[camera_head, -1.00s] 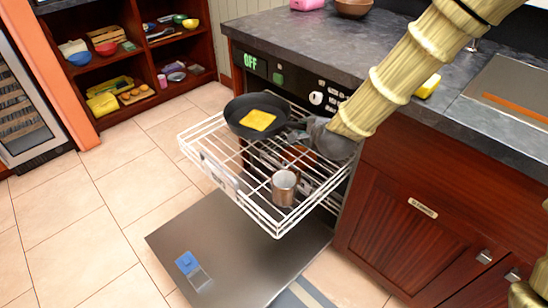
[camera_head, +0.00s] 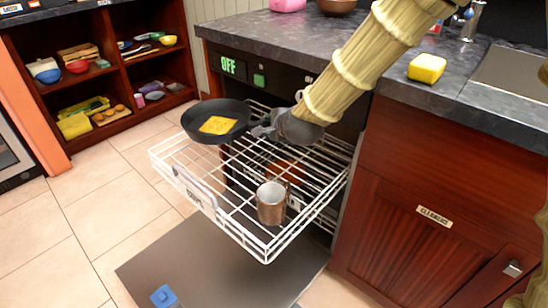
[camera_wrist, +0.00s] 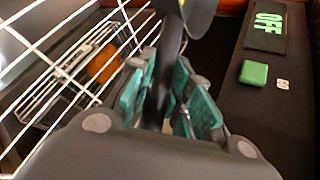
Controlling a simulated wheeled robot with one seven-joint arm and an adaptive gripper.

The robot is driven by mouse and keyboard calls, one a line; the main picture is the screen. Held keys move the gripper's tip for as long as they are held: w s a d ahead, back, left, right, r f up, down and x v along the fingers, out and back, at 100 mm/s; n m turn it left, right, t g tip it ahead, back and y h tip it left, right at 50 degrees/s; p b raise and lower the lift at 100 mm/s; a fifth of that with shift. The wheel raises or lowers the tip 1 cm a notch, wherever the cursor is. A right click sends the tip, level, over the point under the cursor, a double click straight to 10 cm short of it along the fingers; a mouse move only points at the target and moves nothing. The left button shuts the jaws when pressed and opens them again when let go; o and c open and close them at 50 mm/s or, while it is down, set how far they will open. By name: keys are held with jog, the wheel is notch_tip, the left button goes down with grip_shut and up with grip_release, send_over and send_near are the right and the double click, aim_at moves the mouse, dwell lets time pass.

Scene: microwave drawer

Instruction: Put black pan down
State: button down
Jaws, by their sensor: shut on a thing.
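The black pan (camera_head: 236,108) is a round dark skillet with a flat yellow square (camera_head: 218,125) lying in it. It is at the back left of the pulled-out white wire rack (camera_head: 168,157), and I cannot tell whether it touches the wires. My gripper (camera_head: 264,130) is at the pan's right side, shut on its handle. In the wrist view, my gripper's green-padded fingers (camera_wrist: 165,95) close around the dark handle (camera_wrist: 168,60), and only a small part of the pan body shows at the top.
A metal mug (camera_head: 271,204) stands in the rack's front part. An orange-brown round thing (camera_head: 285,172) shows inside the rack. The flat open door (camera_head: 200,255) lies below, with a blue-capped thing (camera_head: 163,297) on it. A yellow sponge (camera_head: 427,68) is on the counter (camera_head: 400,85).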

notch_tip(320, 180, down, 12)
jog(key=b, duration=0.4)
jog(key=shift+d+f, duration=0.1)
jog(key=shift+f, duration=0.05)
jog(key=shift+w+d+r, duration=0.25)
jog(key=shift+w+d, duration=0.7)
jog(key=shift+w, duration=0.05)
jog(key=shift+w+d+b, duration=0.6)
jog(key=shift+w+d, duration=0.1)
jog(key=shift+w, duration=0.05)
jog(key=w+d+b, duration=0.1)
jog(key=w+d, duration=0.1)
jog(key=shift+w+d, duration=0.25)
jog(key=shift+d, duration=0.1)
jog(key=shift+s+a+f+b, duration=0.1)
jog(key=shift+a+f+b, duration=0.05)
jog(key=shift+f+b, duration=0.35)
jog(key=c, duration=1.6)
grip_release()
jog(key=shift+s+f, duration=0.1)
